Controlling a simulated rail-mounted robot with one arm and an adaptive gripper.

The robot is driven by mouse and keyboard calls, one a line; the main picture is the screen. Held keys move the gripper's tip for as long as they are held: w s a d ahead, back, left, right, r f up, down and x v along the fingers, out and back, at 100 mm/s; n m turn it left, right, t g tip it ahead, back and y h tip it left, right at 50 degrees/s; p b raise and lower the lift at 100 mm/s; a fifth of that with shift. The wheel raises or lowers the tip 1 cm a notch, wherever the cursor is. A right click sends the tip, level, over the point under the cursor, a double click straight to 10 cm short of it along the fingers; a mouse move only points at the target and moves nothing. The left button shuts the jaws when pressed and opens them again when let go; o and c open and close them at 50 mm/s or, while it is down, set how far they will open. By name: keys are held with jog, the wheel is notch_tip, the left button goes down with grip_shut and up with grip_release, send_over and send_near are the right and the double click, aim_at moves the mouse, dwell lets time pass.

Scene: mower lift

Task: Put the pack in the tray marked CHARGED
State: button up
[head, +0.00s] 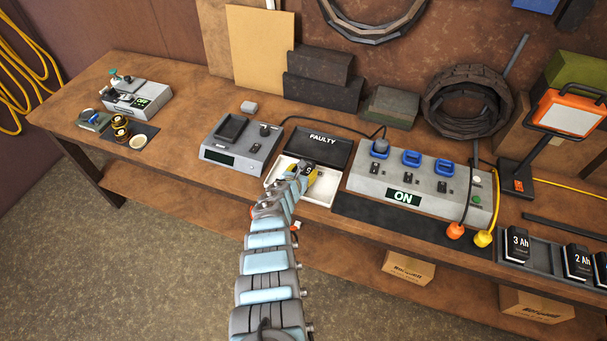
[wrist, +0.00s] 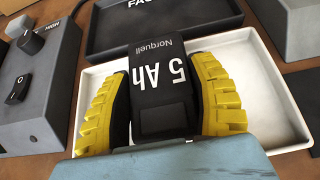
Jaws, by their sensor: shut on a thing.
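The pack (wrist: 163,85) is black with "5 Ah" and "Norquell" in white. My gripper (head: 303,174) is shut on it; in the wrist view its yellow ridged fingers (wrist: 165,98) press on both sides. The pack is over the white tray (head: 324,190), which also shows around it in the wrist view (wrist: 262,88). I cannot tell whether the pack touches the tray floor. My arm and gripper cover part of the white tray, and no marking on it can be read. A black tray marked FAULTY (head: 316,151) lies just behind it.
A grey charger (head: 238,146) with an empty-looking bay stands left of the trays. A grey switch box (head: 412,183) marked ON is close on the right. Several packs (head: 577,261) stand in a rack at far right. Clear bench lies left of the charger.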

dwell(0.3)
jog(key=o, duration=1.2)
jog(key=shift+o, duration=0.2)
